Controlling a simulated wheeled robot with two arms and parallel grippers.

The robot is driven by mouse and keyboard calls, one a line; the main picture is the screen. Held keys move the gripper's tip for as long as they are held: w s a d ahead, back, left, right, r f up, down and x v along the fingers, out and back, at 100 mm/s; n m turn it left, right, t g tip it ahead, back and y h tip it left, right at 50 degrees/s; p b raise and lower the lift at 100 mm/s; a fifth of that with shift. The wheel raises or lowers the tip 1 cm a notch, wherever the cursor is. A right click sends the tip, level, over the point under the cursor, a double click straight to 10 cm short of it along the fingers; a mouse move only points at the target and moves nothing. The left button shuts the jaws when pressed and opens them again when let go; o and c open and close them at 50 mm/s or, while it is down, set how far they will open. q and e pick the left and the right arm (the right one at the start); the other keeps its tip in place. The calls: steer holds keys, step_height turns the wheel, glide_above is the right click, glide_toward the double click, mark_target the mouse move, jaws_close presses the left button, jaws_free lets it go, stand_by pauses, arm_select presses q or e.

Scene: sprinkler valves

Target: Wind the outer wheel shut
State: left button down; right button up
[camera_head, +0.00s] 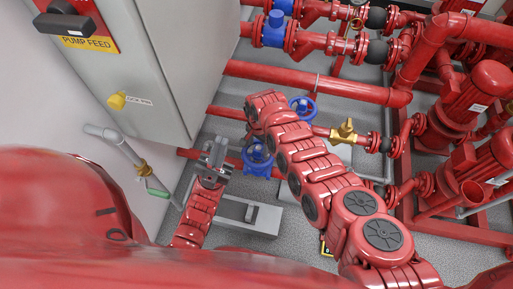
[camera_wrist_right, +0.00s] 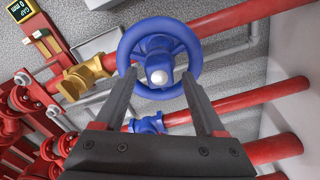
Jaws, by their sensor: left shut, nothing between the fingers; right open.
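Two blue handwheels show low on the red pipes in the head view: a nearer one (camera_head: 257,155) and a farther one (camera_head: 302,106), partly behind my right arm. In the right wrist view a blue handwheel (camera_wrist_right: 128,45) lies ahead, its pale hub end facing me; I cannot tell which of the two it is. My right gripper (camera_wrist_right: 159,76) is open, its fingertips at the wheel's near rim, left and right of the hub; contact is unclear. My left gripper (camera_head: 215,152) is shut and empty, left of the nearer wheel.
A grey cabinet (camera_head: 165,60) stands at the left, with a grey pipe and green-handled valve (camera_head: 157,187) beside it. A brass valve (camera_head: 343,131) and red pumps (camera_head: 480,100) are at the right.

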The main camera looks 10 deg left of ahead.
mark_target(258, 148)
steer(key=shift+d+n, duration=0.1)
steer(key=shift+n, duration=1.4)
step_height(258, 148, down, 4)
steer(key=b, duration=0.3)
steer(key=shift+r, duration=0.45)
steer(key=shift+s, duration=0.1)
jaws_close()
